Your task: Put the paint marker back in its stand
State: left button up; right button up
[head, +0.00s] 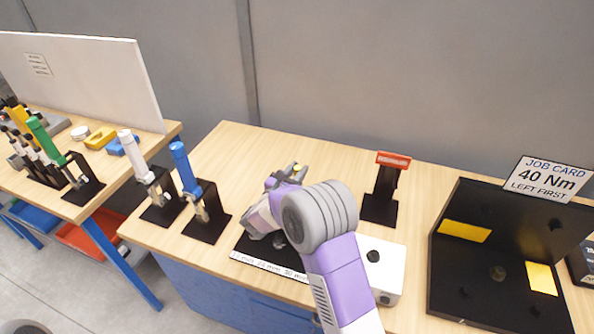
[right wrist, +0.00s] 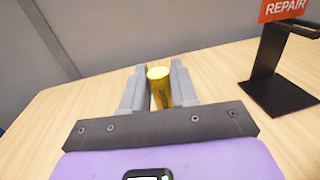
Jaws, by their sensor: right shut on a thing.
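The paint marker, a yellow cylinder (right wrist: 160,90), stands between the two grey fingers of my right gripper (right wrist: 159,68) in the right wrist view. The fingers are shut on it, and its round yellow end faces up. In the head view my right gripper (head: 287,177) is over the middle of the bench, mostly hidden behind my own wrist. A black stand (head: 382,193) with a red top plate is to its right, apart from it. The same stand (right wrist: 272,75) shows in the right wrist view, its red plate reading "REPAIR". My left gripper is not in view.
Black holders with a blue-handled tool (head: 183,165) and a white-handled tool (head: 131,148) stand left. A white box (head: 388,268) with a black knob is near the front. A black angled fixture (head: 455,285) and a job card (head: 548,180) are at right. Bench behind the gripper is clear.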

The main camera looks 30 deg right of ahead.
jog(key=shift+f+b, duration=0.7)
jog(key=shift+f, duration=0.35)
jog(key=o, duration=1)
